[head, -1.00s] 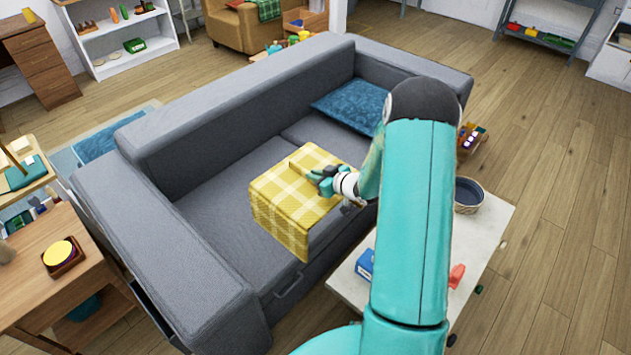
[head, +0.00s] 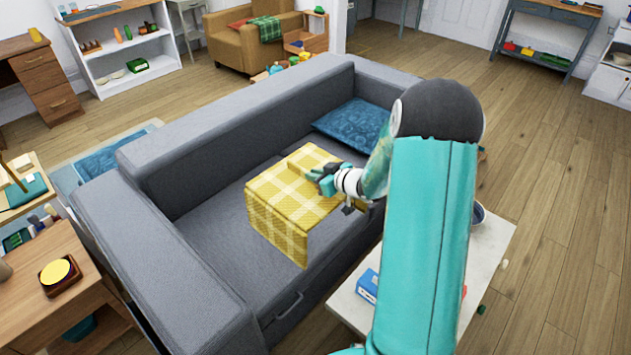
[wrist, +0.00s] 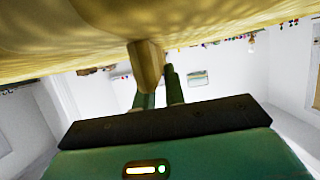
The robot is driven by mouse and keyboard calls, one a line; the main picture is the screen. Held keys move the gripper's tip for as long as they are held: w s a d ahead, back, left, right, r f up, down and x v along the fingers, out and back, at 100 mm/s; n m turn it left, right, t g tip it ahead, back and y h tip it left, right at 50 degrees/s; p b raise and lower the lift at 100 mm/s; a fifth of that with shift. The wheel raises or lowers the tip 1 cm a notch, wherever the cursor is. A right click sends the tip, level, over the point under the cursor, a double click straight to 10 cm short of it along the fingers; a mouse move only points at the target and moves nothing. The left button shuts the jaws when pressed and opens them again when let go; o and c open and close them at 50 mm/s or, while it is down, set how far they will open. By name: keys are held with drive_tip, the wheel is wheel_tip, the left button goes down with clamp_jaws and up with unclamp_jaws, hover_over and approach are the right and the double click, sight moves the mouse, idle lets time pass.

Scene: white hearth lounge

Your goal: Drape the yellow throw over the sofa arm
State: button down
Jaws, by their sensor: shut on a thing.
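The yellow throw (head: 292,200) with a white plaid pattern is in my gripper, above the seat of the grey sofa (head: 215,215). Its top is spread fairly flat and its near side hangs down like a folded panel. My gripper (head: 318,175) is shut on the throw's right edge. In the wrist view the throw (wrist: 150,30) fills the top, and my gripper's fingers (wrist: 153,85) reach up to it. The near-left sofa arm (head: 160,260) is bare, to the left of the throw. I cannot tell whether the throw touches the seat.
A blue cushion (head: 352,125) lies at the sofa's far right end. A pale low table (head: 485,265) with a blue box (head: 367,286) stands at the near right. A wooden side table (head: 50,285) stands left of the sofa. Wooden floor is open at the right.

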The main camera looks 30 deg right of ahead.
wheel_tip(320, 180, up, 11)
idle(0.9)
drive_tip(key=shift+a+f, duration=0.1)
drive_tip(key=shift+a, duration=0.05)
idle(1.0)
